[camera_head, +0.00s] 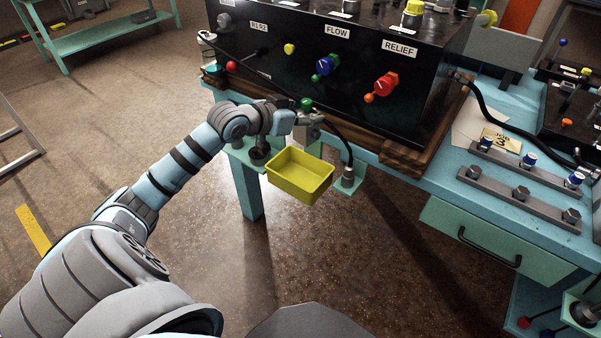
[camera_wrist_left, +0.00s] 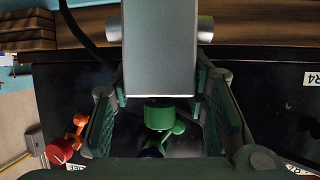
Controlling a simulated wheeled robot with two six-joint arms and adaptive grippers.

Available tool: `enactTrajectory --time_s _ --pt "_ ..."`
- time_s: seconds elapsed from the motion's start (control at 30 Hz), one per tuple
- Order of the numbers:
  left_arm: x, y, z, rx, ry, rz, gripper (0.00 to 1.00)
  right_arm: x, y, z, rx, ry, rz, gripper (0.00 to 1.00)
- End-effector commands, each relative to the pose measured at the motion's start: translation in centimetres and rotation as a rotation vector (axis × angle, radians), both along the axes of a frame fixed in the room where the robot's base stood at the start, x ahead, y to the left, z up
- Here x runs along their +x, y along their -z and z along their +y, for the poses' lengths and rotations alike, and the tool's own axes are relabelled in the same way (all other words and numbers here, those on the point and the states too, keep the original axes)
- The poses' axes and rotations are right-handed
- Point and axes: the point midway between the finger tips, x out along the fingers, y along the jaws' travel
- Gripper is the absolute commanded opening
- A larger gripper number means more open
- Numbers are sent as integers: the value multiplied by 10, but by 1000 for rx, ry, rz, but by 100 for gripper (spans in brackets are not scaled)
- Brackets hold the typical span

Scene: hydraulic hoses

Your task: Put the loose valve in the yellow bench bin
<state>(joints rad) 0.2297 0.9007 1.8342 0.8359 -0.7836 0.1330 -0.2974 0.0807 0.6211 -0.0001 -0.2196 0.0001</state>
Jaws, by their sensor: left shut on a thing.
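The loose valve (camera_head: 309,124) is a grey metal block with a green cap. My left gripper (camera_head: 293,120) is shut on it and holds it in front of the black panel, just above and behind the yellow bench bin. In the left wrist view the valve's grey body (camera_wrist_left: 160,50) sits between my gripper's two fingers (camera_wrist_left: 160,120), green cap toward the palm side. The yellow bench bin (camera_head: 300,189) is open-topped, hangs at the bench's front edge and looks empty. My right gripper is out of view.
The black panel box (camera_head: 360,60) with coloured knobs stands behind the bin. A hose fitting (camera_head: 348,177) on a small bracket is right of the bin, with a dark hose running to it. A dark fitting (camera_head: 259,152) sits left of the bin. Open floor lies in front.

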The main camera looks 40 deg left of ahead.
Motion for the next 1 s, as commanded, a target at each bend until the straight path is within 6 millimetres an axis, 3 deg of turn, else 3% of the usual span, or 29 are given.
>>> enactTrajectory --time_s 0.03,0.17,0.27,0.53,0.9,1.0 --pt "7 4 11 -3 -47 -7 1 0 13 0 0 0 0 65" --pt "16 5 31 -2 -132 -2 1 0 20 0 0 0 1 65" --pt "16 28 33 -2 -143 4 1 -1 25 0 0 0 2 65" --pt "16 130 32 -2 -142 2 1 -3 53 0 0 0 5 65" --pt "16 193 32 1 -139 1 1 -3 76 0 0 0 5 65" --pt "16 198 32 1 -139 -1 1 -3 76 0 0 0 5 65"
